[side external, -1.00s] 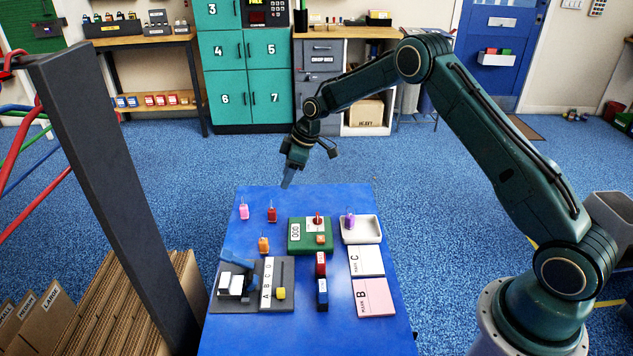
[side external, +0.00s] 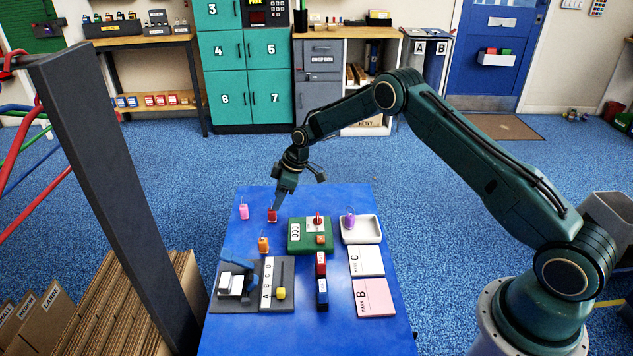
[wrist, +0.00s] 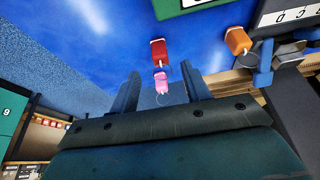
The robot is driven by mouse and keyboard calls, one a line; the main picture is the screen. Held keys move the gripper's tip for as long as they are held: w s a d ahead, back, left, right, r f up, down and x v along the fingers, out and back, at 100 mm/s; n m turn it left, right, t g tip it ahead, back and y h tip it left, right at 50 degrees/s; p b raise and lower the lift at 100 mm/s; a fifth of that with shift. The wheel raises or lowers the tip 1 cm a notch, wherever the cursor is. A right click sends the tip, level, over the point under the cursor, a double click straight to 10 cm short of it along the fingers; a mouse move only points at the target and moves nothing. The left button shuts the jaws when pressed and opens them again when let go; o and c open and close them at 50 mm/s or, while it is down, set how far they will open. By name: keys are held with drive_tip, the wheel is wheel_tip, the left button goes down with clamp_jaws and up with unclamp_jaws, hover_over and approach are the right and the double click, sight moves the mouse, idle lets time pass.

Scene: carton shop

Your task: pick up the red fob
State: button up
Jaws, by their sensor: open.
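The red fob (side external: 272,216) stands on the blue table near its far left part. It also shows in the wrist view (wrist: 159,52), ahead of the fingers, with a thin ring on it. My gripper (side external: 277,207) is just above the red fob in the side view, with its fingers pointing down. In the wrist view my gripper (wrist: 161,88) is open, its two dark fingers apart and nothing held between them.
A pink fob (side external: 244,212) stands left of the red one, an orange fob (side external: 263,245) nearer the front. A green device (side external: 296,247) and a white tray (side external: 375,232) with a purple fob (side external: 350,221) stand to the right. The blue table (side external: 340,196) is clear at its far edge.

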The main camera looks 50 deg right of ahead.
drive_tip(key=shift+w+a+f, duration=0.15)
drive_tip(key=shift+w+f, duration=0.05)
drive_tip(key=shift+f, duration=0.4)
drive_tip(key=shift+x, duration=2.6)
drive_tip(key=shift+a, duration=0.1)
clamp_jaws()
drive_tip(key=shift+r, duration=0.15)
wheel_tip(320, 180, up, 20)
